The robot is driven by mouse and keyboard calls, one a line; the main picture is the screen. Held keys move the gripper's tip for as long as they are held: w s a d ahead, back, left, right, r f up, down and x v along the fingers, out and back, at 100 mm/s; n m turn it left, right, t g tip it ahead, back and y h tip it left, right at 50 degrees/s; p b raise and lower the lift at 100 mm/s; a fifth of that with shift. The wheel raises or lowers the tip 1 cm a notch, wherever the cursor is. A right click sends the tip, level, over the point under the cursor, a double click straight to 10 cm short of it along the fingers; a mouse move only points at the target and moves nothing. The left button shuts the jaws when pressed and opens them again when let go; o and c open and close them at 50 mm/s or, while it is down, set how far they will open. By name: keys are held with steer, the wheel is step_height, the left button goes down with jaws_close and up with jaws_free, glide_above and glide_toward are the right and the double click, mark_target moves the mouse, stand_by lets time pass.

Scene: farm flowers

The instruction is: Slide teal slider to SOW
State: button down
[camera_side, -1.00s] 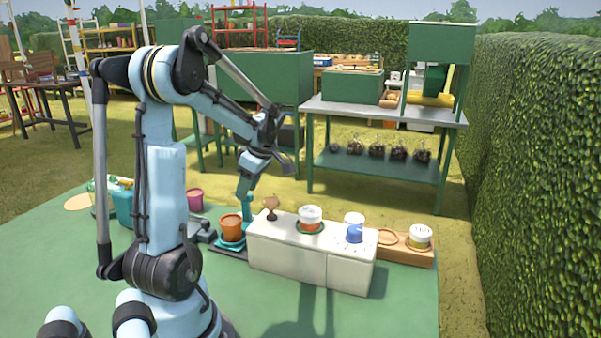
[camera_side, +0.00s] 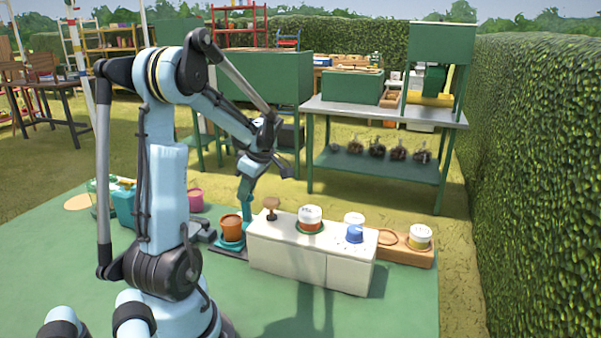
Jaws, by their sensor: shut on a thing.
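The teal slider (camera_side: 231,244) is a teal, saucer-like carriage low on a dark track (camera_side: 229,252), left of the white cabinet. An orange-brown pot (camera_side: 231,228) stands upright on it. My gripper (camera_side: 247,218) points down just behind and to the right of the pot, at the slider's back right edge. Its jaws are shut on what appears to be a teal part of the slider, but the pot and cabinet partly hide the contact. No SOW label is readable.
The white cabinet (camera_side: 310,260) stands close on the right, with a brown knobbed tool (camera_side: 271,207), a white-and-orange pot (camera_side: 310,219) and a blue cup (camera_side: 355,233) on top. A wooden tray (camera_side: 405,252) is farther right. A pink pot (camera_side: 195,200) stands behind left.

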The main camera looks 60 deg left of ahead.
steer(key=w+d, duration=1.4)
steer(key=shift+w+d, duration=0.25)
steer(key=c, duration=1.1)
jaws_free()
steer(key=shift+o, duration=0.2)
steer(key=v, duration=1.2)
steer(key=s+d+f+m+t+h, duration=0.1)
steer(key=s+d+f+m+t, duration=0.2)
steer(key=d+m, duration=0.4)
steer(key=s+d+f+m+t+h, duration=0.2)
steer(key=s+d+m+t, duration=0.4)
steer(key=m, duration=1.4)
steer(key=shift+d+f+t, duration=0.5)
steer(key=shift+d+t, duration=0.2)
steer(key=shift+d, duration=0.35)
